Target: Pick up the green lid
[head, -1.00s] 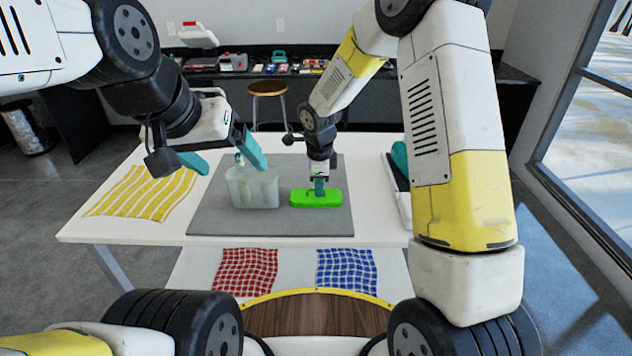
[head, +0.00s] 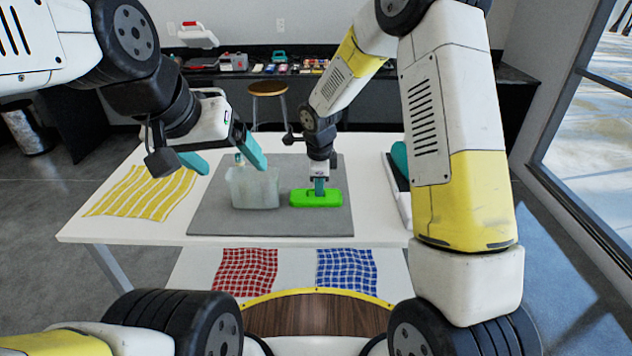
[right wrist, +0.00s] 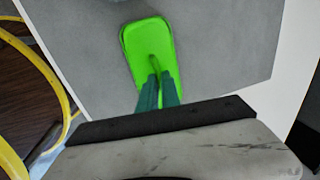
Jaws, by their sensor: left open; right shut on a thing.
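The bright green lid (head: 328,198) lies on the grey mat (head: 300,221), to the right of a translucent container (head: 252,190). My right gripper (head: 319,186) points down at the lid and is shut on its raised middle ridge. In the right wrist view, the two teal fingers (right wrist: 158,90) close on the ridge of the lid (right wrist: 140,42), which seems to rest on or very near the mat. My left gripper (head: 222,157) is open and empty, above and left of the container.
A yellow striped cloth (head: 145,193) lies on the left of the white table (head: 115,224). A red checked cloth (head: 245,271) and a blue checked cloth (head: 346,271) lie nearer me. A white and teal object (head: 396,185) stands at the right edge. A stool (head: 268,89) is behind.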

